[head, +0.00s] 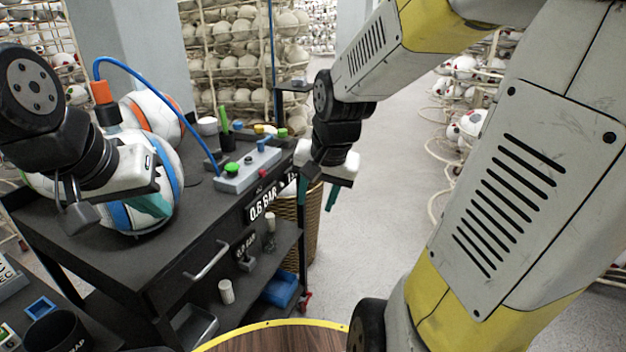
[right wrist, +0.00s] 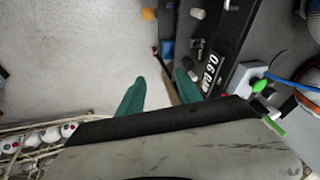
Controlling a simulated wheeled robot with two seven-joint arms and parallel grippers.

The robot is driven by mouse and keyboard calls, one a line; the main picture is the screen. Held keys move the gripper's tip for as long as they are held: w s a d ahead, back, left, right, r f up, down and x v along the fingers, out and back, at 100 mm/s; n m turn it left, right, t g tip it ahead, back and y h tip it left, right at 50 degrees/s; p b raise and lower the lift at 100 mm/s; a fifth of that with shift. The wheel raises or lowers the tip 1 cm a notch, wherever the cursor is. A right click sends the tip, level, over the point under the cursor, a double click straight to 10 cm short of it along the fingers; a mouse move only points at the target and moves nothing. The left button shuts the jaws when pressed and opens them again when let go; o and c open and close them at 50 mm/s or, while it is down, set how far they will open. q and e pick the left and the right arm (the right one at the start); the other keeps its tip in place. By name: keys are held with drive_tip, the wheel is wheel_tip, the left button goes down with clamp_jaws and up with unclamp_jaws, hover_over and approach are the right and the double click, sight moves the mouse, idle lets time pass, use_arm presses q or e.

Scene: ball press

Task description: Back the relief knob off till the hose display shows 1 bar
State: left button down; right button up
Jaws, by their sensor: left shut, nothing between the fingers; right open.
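A grey control box (head: 246,170) sits on the black cart's right side, with a green knob (head: 232,169) and small red and blue parts on top. I cannot tell which part is the relief knob. A blue hose (head: 190,125) runs from the box to an orange-and-black fitting (head: 101,95) above the balls. A plate on the cart's front edge reads 0.6 BAR (head: 263,206); it also shows in the right wrist view (right wrist: 209,75). My left gripper (head: 150,206) is shut and empty before a blue-and-white ball (head: 170,165). My right gripper (head: 317,192) is open and empty, right of the box.
An orange-striped ball (head: 152,115) stands behind the nearer one. Green and black items (head: 226,130) stand behind the box. A wicker basket (head: 312,225) stands beside the cart. A round wooden top (head: 275,338) is in front. Grey floor (head: 385,200) is clear to the right.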

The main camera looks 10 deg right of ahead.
drive_tip(key=s+r+n+t, duration=0.1)
drive_tip(key=s+r+n, duration=0.1)
drive_tip(key=s+r, duration=0.1)
drive_tip(key=shift+s+d+r, duration=0.4)
drive_tip(key=shift+d+r, duration=0.05)
drive_tip(key=shift+r, duration=0.35)
